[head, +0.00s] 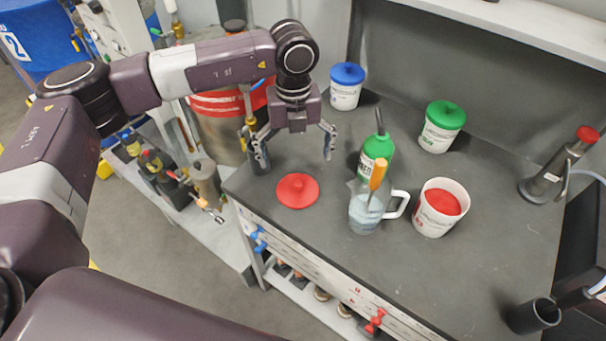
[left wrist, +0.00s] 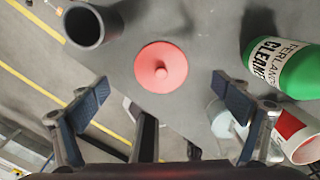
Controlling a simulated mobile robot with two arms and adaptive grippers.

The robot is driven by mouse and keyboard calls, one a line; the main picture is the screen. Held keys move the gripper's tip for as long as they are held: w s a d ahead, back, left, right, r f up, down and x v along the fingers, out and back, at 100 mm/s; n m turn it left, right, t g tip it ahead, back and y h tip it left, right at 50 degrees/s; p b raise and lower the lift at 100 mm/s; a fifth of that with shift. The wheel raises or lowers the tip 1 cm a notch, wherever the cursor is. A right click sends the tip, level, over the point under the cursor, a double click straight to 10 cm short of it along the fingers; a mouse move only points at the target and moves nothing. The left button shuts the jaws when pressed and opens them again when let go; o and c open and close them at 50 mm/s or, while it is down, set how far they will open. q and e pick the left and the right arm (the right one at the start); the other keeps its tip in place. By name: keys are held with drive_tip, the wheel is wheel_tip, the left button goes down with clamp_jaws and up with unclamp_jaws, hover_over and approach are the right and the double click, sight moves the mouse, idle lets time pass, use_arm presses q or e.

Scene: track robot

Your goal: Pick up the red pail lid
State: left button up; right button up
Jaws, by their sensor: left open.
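The red pail lid (head: 297,190) lies flat on the grey workbench, near its front left edge. It is round with a small knob in the middle, and it also shows in the left wrist view (left wrist: 161,68), between and beyond the fingertips. My left gripper (head: 296,154) is open and empty above the bench, over and slightly behind the lid, pointing down. Its two fingers also show in the left wrist view (left wrist: 160,92), spread wider than the lid. An open white pail with red contents (head: 437,209) stands to the right on the bench. My right gripper is not in view.
A dark cup (head: 258,162) stands close to the left finger. A green bottle (head: 379,150) and a clear jug (head: 364,212) stand right of the lid. Blue-lidded (head: 346,88) and green-lidded (head: 441,127) pails stand behind. Bare bench (head: 310,230) lies in front of the lid.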

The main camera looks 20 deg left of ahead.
sight(296, 181)
use_arm(q)
drive_tip(key=shift+w+f, duration=0.35)
drive_tip(key=shift+f, duration=0.35)
drive_tip(key=f+p, duration=0.1)
drive_tip(key=s+f+p, duration=0.1)
drive_tip(key=f+p, duration=0.1)
drive_tip(key=shift+s+d+f, duration=0.2)
drive_tip(key=shift+s+f, duration=0.15)
drive_tip(key=shift+w+f, duration=0.2)
drive_tip(key=shift+f, duration=1.1)
drive_tip(key=c, duration=1.7)
drive_tip(key=shift+s, duration=0.1)
clamp_jaws()
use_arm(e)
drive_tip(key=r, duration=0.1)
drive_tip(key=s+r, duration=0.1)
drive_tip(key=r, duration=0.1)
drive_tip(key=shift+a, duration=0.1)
